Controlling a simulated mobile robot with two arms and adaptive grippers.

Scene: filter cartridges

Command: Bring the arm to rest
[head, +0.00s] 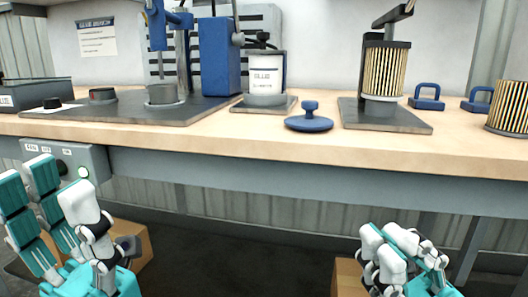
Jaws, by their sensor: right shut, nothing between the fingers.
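My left gripper (50,190) is at the lower left, in front of the workbench and below its top. Its fingers point up and stand spread apart, with teal pads showing and nothing between them. My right gripper (390,238) is at the lower right, also in front of the bench and below its top. Its white fingers are folded together and hold nothing. Neither gripper appears to touch the bench. Most of both arms is out of view.
The workbench (250,150) carries a blue press (220,57), a white cup (265,72), a blue-knobbed lid (309,121), a pleated filter (385,70) on a plate, another filter (510,106) and blue handled pieces (426,97). Cardboard boxes (345,277) stand below.

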